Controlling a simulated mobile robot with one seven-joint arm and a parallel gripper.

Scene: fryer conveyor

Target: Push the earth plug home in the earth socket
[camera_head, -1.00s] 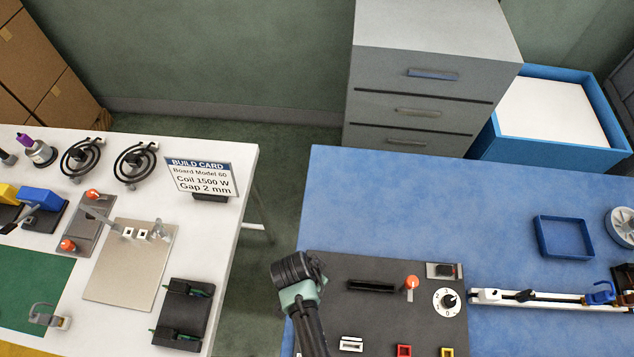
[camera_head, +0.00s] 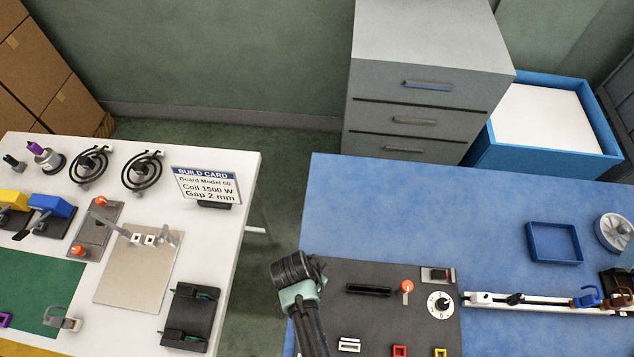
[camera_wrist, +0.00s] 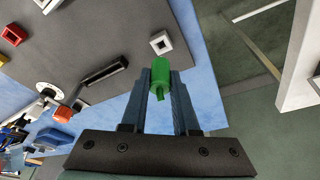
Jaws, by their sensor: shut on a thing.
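My gripper (camera_wrist: 162,76) is shut on a green plug (camera_wrist: 160,72), likely the earth plug, in the wrist view. The plug sticks out past the fingertips. A square white-framed socket (camera_wrist: 158,44) lies just beyond the plug, near the edge of the dark panel (camera_wrist: 125,30). The plug appears apart from it; how far above the panel it is, I cannot tell. No label shows which socket is the earth one. In the head view my arm covers that side of the panel (camera_head: 330,290), and the gripper and plug are not visible.
The panel also bears a red socket (camera_head: 400,351), a yellow socket (camera_head: 440,352), a white socket (camera_head: 349,345), a slot (camera_head: 369,290), an orange knob (camera_head: 407,286) and a dial (camera_head: 440,305). A rail (camera_head: 540,303) lies to the right. A gap separates the white table (camera_head: 240,180) from the blue one (camera_head: 400,200).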

